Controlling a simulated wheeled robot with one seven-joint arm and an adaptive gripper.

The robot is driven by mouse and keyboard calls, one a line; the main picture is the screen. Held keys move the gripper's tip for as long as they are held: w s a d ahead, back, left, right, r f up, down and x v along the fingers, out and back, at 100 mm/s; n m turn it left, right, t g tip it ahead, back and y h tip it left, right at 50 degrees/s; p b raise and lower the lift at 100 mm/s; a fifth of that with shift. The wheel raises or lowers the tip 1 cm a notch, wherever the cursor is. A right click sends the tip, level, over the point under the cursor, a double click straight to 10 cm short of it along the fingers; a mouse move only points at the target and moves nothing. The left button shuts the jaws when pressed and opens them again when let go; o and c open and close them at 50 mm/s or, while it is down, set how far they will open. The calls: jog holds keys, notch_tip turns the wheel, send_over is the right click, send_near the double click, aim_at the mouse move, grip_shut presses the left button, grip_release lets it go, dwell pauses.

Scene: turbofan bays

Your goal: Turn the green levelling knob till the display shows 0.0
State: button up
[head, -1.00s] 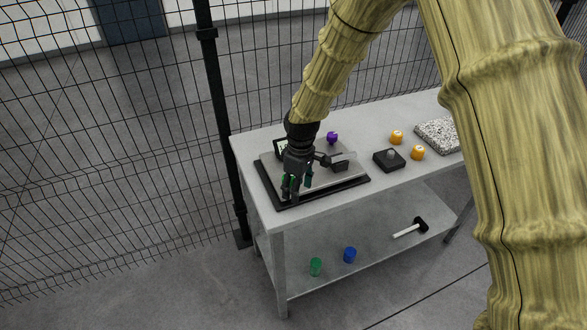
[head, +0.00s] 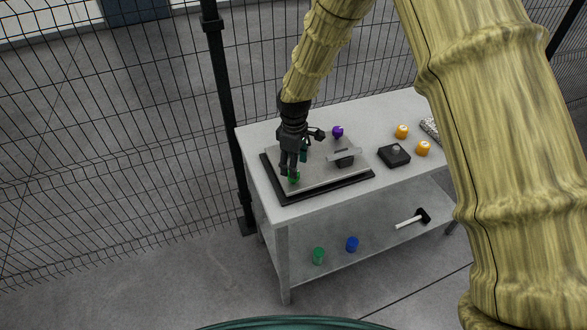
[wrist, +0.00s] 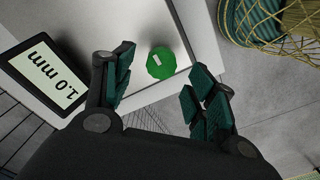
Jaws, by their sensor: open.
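The green levelling knob (wrist: 162,62) has a small white mark and sits near the corner of a light plate (wrist: 190,45) in the wrist view. It also shows in the head view (head: 294,177), at the plate's front left. My gripper (wrist: 158,88) is open, with one finger on either side of the knob in the picture; I cannot tell whether either touches it. In the head view my gripper (head: 290,170) points down over the knob. The display (wrist: 48,75) reads 1.0 mm in the wrist view; in the head view my gripper hides it.
The plate lies on a black base on a grey bench (head: 255,150). Cups and a hammer (head: 412,219) lie on the lower shelf. Mesh fencing stands behind.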

jog(key=shift+s+f+p, duration=0.1)
jog(key=shift+f+p, duration=0.65)
jog(key=shift+f, duration=1.3)
jog(key=c, duration=1.1)
